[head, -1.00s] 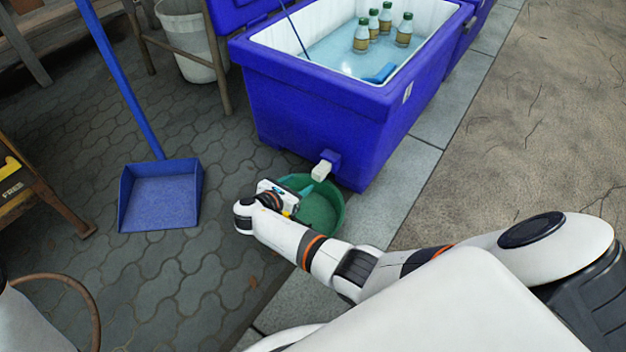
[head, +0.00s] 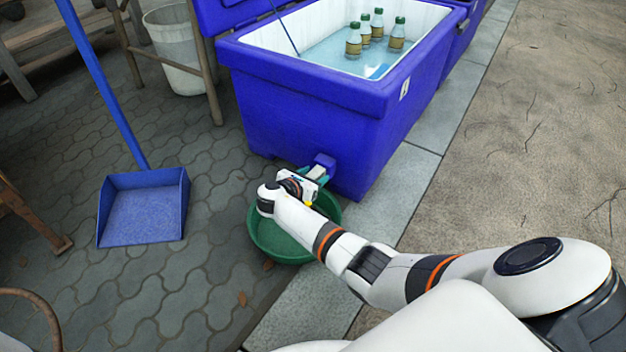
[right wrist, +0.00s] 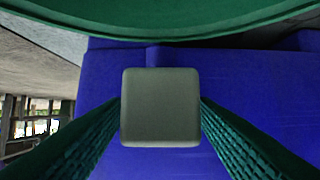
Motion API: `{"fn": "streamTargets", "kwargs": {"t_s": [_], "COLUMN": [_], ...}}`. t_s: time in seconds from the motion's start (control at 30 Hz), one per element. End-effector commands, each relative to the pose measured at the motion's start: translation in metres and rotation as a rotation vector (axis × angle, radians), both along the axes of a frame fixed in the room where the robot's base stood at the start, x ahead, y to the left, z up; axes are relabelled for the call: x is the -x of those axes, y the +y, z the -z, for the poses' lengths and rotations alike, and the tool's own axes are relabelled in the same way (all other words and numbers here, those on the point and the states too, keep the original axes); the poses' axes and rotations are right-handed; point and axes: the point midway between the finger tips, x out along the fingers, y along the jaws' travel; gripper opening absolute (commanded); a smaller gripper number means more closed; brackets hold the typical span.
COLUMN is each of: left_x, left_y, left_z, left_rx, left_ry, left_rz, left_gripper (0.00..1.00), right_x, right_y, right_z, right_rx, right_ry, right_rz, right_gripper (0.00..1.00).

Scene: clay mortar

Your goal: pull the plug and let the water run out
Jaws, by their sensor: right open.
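The blue cooler (head: 310,120) holds water and has a blue drain fitting low on its near wall. A pale, square-ended plug (head: 318,171) sits in that fitting. My right gripper (head: 316,176) is open with its green fingers on either side of the plug. In the right wrist view the plug (right wrist: 160,107) shows as a grey-green square between the two fingers, with the blue wall behind it. Whether the fingers touch it is hard to tell. A green basin (head: 275,240) stands on the ground below the drain, partly hidden by my arm. My left gripper is not in view.
Several bottles (head: 378,38) stand in the cooler's water. A blue dustpan (head: 143,208) with a long handle stands on the paving at left. A white bucket (head: 175,50) and a wooden stand are at the back left. Paving between dustpan and basin is clear.

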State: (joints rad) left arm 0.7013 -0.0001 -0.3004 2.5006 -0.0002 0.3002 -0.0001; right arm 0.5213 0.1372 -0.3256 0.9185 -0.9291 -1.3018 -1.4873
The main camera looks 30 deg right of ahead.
Motion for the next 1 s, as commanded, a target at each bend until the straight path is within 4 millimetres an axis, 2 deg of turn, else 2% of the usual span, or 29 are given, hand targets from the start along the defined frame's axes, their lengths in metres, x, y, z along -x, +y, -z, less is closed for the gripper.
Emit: {"fn": "streamTargets", "kwargs": {"t_s": [0.2,0.5,0.53,0.73,0.9,1.0], "left_x": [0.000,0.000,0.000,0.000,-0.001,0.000], "left_y": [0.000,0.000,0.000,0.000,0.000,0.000], "left_z": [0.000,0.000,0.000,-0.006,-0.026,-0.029], "left_rx": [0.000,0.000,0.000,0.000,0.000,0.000], "left_ry": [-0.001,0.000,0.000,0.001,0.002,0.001], "left_rz": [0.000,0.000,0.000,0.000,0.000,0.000], "left_gripper": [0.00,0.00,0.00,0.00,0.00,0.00], "right_x": [0.000,0.000,0.000,0.002,0.009,0.012], "right_y": [0.000,0.000,0.000,0.004,0.022,0.028], "right_z": [-0.001,0.000,0.000,-0.002,-0.005,-0.003], "right_rx": [0.000,0.001,0.001,0.000,-0.001,0.000], "right_ry": [0.000,0.000,0.000,0.001,0.003,0.002], "right_rz": [0.000,0.000,0.000,0.000,-0.001,-0.001], "right_gripper": [0.51,0.02,0.00,0.00,0.00,0.00]}}
